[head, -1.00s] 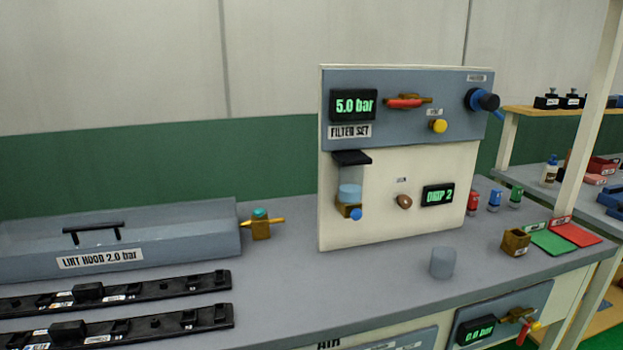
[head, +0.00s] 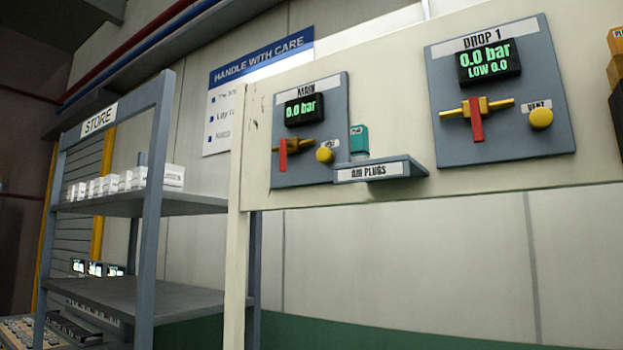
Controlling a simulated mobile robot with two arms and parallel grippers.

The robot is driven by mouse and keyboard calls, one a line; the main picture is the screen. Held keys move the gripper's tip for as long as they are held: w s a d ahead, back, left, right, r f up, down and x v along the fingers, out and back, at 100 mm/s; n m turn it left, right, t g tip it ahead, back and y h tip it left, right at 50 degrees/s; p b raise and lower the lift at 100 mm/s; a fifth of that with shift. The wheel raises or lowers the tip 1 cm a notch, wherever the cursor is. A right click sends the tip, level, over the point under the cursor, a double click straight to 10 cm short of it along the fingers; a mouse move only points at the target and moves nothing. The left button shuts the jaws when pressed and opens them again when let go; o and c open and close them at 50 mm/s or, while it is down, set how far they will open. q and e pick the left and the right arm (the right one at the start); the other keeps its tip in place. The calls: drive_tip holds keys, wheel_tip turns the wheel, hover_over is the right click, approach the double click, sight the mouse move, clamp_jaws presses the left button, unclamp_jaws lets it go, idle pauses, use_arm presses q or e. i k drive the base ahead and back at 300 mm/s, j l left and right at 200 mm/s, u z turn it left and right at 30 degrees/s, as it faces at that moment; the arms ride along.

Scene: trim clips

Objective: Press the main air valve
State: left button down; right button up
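The main air valve (head: 283,156) is on the grey panel labelled MAIN (head: 312,175) on the cream board. It has a red lever hanging down across a brass pipe. The display above it (head: 304,109) reads 0.0 bar. A yellow round button (head: 325,154) sits to the right of the lever. Neither of my grippers shows in the head view.
The DROP 1 panel (head: 500,145) to the right has a similar red lever, a VENT button and a 0.0 bar LOW display. An AIR PLUGS shelf (head: 377,170) juts out between the panels with a teal plug on it. The STORE rack (head: 190,204) stands left with white boxes.

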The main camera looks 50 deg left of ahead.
sight(284, 143)
drive_tip(key=u, duration=1.7)
drive_tip(key=i+j+z, duration=0.1)
drive_tip(key=z, duration=0.3)
drive_tip(key=i+j+z, duration=0.1)
drive_tip(key=j+z, duration=0.35)
drive_tip(key=i+j+z, duration=0.1)
drive_tip(key=j, duration=0.45)
drive_tip(key=i+j+z, duration=0.1)
drive_tip(key=j, duration=0.5)
drive_tip(key=i+j+z, duration=0.1)
drive_tip(key=j, duration=0.45)
drive_tip(key=i+j+z, duration=0.1)
drive_tip(key=j, duration=0.5)
